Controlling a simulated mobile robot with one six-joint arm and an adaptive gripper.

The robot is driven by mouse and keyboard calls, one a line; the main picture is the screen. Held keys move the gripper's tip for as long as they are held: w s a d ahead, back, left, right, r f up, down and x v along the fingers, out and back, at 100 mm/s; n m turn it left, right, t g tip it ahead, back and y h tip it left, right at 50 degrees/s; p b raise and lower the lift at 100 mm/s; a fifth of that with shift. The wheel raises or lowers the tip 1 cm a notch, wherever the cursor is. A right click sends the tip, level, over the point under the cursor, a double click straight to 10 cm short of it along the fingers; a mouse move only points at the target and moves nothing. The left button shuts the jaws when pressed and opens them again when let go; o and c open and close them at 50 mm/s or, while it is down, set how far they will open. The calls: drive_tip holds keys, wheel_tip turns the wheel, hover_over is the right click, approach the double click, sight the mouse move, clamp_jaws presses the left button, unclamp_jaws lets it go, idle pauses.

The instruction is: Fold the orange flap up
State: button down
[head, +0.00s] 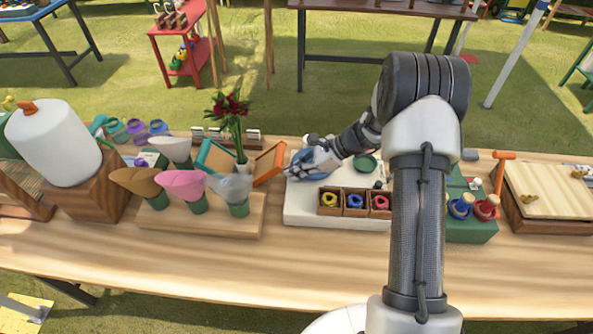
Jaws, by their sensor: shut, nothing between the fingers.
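The orange flap (269,164) is a framed panel at the middle of the table, just right of a white vase with dark red flowers (232,125). It stands tilted, with its upper edge leaning out to the right. A similar teal flap (212,160) leans on the left side of the vase. My gripper (291,173) is shut and empty, reaching in from the right with its tips beside the orange flap's right side. I cannot tell whether they touch it.
A wooden stand (160,222) with several coloured cones is in front of the flaps. A white board (300,212) with small wooden boxes lies below my gripper. A white canister (55,145) is at left, a green block (470,232) at right. The table's front strip is clear.

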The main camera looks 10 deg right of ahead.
sight(279, 166)
drive_tip(key=shift+r, duration=0.1)
drive_tip(key=shift+a+r+h+p, duration=0.25)
drive_tip(key=shift+r+h+p, duration=0.15)
drive_tip(key=shift+p, duration=0.6)
drive_tip(key=shift+w+a+r+p, duration=0.1)
drive_tip(key=shift+r+p, duration=0.1)
drive_tip(key=shift+p, duration=0.15)
drive_tip(key=p, duration=0.1)
drive_tip(key=a+r+h+p, duration=0.1)
drive_tip(key=p, duration=0.1)
drive_tip(key=shift+w+r+g, duration=0.15)
drive_tip(key=shift+r+g, duration=0.1)
drive_tip(key=shift+g, duration=0.05)
drive_tip(key=r+h+p, duration=0.1)
drive_tip(key=p, duration=0.1)
drive_tip(key=a+r+p, duration=0.1)
drive_tip(key=p, duration=0.2)
drive_tip(key=shift+w+a+g+h, duration=0.25)
drive_tip(key=shift+a+g+h, duration=0.05)
drive_tip(key=shift+h, duration=0.1)
drive_tip(key=shift+w+a+r+h+p, duration=0.15)
drive_tip(key=shift+a+r+h+p, duration=0.15)
drive_tip(key=shift+a+p, duration=0.5)
drive_tip(key=shift+w+a+r+p, duration=0.25)
drive_tip(key=shift+a+r+p, duration=0.05)
drive_tip(key=shift+a+p, duration=0.2)
drive_tip(key=shift+w+a+r+p, duration=0.25)
drive_tip(key=shift+a+p, duration=0.1)
drive_tip(key=shift+a, duration=0.15)
